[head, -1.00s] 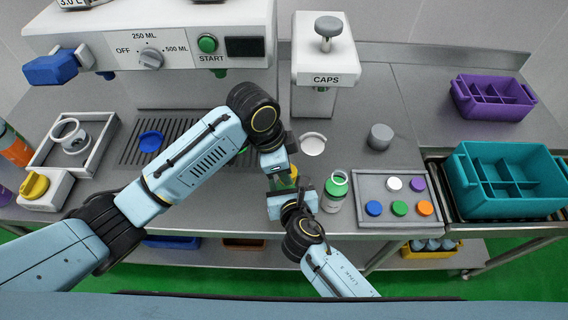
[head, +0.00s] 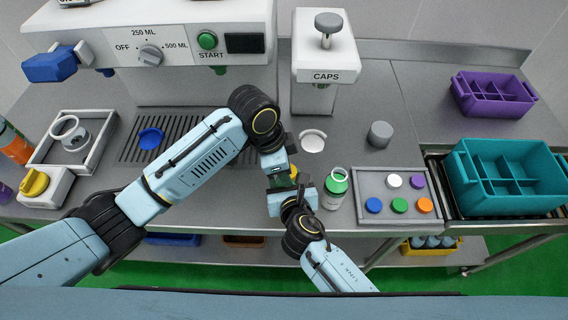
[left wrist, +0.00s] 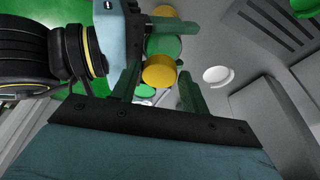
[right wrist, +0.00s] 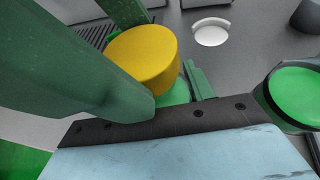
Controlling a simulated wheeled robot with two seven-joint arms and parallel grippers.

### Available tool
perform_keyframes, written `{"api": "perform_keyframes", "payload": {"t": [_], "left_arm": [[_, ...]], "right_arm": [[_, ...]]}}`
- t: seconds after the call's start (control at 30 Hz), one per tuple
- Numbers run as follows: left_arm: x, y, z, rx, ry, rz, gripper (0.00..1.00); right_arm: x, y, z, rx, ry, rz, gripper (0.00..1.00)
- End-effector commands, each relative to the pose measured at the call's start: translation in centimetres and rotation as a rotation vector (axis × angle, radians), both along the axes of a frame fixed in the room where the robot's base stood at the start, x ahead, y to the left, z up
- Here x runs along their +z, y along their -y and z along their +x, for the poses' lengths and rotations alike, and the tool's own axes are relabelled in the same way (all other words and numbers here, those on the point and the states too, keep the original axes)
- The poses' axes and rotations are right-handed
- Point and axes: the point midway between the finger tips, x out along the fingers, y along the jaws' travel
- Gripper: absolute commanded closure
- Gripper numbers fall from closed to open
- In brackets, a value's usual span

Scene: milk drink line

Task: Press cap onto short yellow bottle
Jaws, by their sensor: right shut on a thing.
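A yellow round piece (right wrist: 145,55) sits between the fingers of my right gripper (right wrist: 170,85), which is shut on it. A green part shows just below it; I cannot tell where cap and bottle meet. In the head view only a sliver of yellow (head: 293,173) shows between the two grippers, the rest hidden. My right gripper also shows there (head: 298,203). My left gripper (left wrist: 160,85) is open, its fingers apart on either side of a yellow cylinder (left wrist: 160,71), with green and more yellow behind it. The left gripper meets the right one closely in the head view (head: 280,187).
A green-banded bottle (head: 335,190) stands just right of my right gripper. A grey tray (head: 385,215) of coloured caps lies beyond it. The CAPS press (head: 325,65) and a white round dish (head: 312,141) are behind. A teal crate (head: 510,200) stands at right.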

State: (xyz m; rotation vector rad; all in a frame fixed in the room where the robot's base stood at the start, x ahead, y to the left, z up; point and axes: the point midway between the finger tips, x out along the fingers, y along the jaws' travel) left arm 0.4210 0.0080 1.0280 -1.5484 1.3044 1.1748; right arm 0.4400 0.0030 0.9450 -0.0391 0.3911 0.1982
Motion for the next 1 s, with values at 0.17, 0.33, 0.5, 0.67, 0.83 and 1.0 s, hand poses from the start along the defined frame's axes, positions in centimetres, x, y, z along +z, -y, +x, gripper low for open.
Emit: {"api": "perform_keyframes", "payload": {"t": [0.17,0.33,0.5,0.67,0.83,1.0], "left_arm": [[0.0,0.0,0.0,0.000,0.000,0.000,0.37],[0.0,0.0,0.0,0.000,0.000,0.000,0.37],[1.2,-0.3,0.0,0.000,0.002,-0.001,0.37],[4.2,-1.1,-0.1,-0.001,0.005,-0.002,0.37],[7.7,-2.1,-0.3,-0.001,0.006,-0.001,0.37],[10.3,-2.8,-0.4,-0.001,0.004,0.000,0.37]], "right_arm": [[0.0,0.0,0.0,0.000,-0.001,0.000,0.89],[0.0,0.0,0.0,0.000,-0.001,0.000,0.89],[0.0,0.0,0.0,0.000,-0.001,0.000,0.89],[0.0,0.0,0.0,0.000,-0.001,0.000,0.89],[0.0,0.0,0.0,0.000,-0.001,0.000,0.89],[0.0,0.0,0.0,0.000,-0.001,0.000,0.89]]}}
